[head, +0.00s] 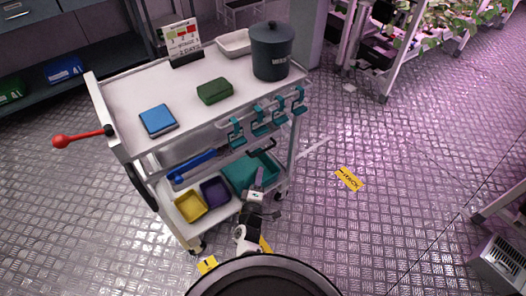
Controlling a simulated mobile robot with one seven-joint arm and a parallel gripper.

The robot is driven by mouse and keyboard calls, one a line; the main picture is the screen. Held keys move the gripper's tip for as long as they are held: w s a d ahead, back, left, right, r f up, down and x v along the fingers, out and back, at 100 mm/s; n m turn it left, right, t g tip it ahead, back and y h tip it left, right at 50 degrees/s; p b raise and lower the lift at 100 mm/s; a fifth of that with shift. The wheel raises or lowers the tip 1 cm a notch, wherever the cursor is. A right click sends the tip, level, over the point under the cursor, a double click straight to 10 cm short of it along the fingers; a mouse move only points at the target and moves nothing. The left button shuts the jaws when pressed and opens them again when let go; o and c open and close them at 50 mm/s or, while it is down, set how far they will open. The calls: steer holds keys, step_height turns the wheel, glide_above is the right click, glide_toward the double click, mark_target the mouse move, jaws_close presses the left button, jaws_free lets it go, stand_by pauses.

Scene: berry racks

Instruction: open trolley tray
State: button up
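A white trolley (140,82) stands left of centre. A teal tray (237,176) sits at the right of its lower level, beside a purple bin (215,190) and a yellow bin (190,206). A dark handle (263,150) shows near the tray's back right edge; I cannot tell what it belongs to. My gripper (258,178) is at the tray's front right, and its upper end overlaps the tray in the picture. Whether it touches the tray, and whether its fingers are open or shut, I cannot tell. My arm hides part of the tray's front.
On the trolley's top are a blue box (158,119), a green box (214,91), a dark lidded bin (271,52), a white dish (234,43) and a sign (183,42). Teal clips (259,121) hang on its right side. A red-knobbed lever (62,141) sticks out left.

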mark_target(264, 150)
steer(key=b+x, duration=0.4)
steer(key=x, duration=0.6)
steer(key=shift+w, duration=0.3)
jaws_close()
